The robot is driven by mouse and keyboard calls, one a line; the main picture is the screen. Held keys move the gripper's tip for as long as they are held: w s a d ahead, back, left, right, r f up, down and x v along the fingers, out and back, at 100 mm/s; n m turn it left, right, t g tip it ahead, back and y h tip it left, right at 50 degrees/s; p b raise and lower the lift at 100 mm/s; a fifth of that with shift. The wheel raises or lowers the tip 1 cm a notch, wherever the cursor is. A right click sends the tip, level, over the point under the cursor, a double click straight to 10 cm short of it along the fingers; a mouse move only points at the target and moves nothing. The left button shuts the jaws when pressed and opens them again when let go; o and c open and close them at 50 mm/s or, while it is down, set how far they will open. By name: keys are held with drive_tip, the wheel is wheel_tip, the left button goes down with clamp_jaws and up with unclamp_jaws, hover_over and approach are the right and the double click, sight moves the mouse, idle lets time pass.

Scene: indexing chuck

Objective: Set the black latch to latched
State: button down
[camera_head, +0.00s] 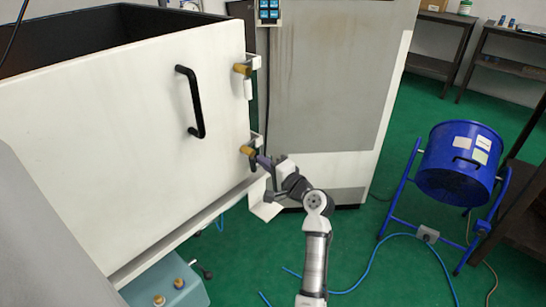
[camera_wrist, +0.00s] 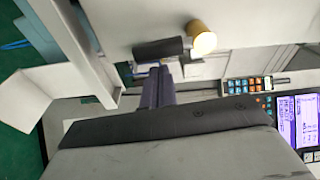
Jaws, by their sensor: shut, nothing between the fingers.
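The black latch (camera_head: 253,162) is the lower of two latches at the right edge of the large white door. Its dark handle points down from a brass knob (camera_head: 246,150). In the wrist view, the black latch (camera_wrist: 157,48) is a short dark bar beside the brass knob (camera_wrist: 201,38). My gripper (camera_head: 263,161) is at the latch's right side. In the wrist view my gripper (camera_wrist: 158,71) has its two fingers together, with nothing between them, and the tips end close to the black bar. I cannot tell whether they touch it.
An upper latch with a white handle (camera_head: 248,88) sits above on the same door edge. A black door handle (camera_head: 193,102) is to the left. A grey-white cabinet (camera_head: 330,80) stands behind my gripper. A blue drum (camera_head: 460,160) stands on the green floor at right.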

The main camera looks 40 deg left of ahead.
drive_tip(key=shift+s+f, duration=0.1)
drive_tip(key=shift+s, duration=0.3)
drive_tip(key=shift+s+f+m+p, duration=0.15)
drive_tip(key=shift+s+m+p, duration=0.25)
drive_tip(key=shift+s+p, duration=0.3)
drive_tip(key=shift+w, duration=0.2)
